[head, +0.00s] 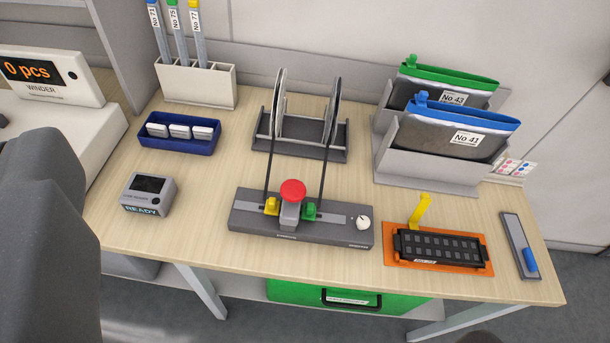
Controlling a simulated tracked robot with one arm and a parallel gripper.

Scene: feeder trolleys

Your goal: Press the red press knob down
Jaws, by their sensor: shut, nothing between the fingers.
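The red press knob (292,190) is a round red cap on top of a light grey post. The post rises from the middle of a dark grey splicing block (343,229) near the front of the wooden table. A yellow clamp (271,206) sits left of the post and a green clamp (310,211) right of it. The knob stands up clear of the block, with nothing touching its top. My gripper's fingers do not show in this view.
A reel stand (330,153) with two reels stands behind the block, dark strips running down to it. A small READY device (147,195) is left; an orange tray (487,265) with a yellow lever (420,210) is right. Grey holders with pouches (455,127) stand back right.

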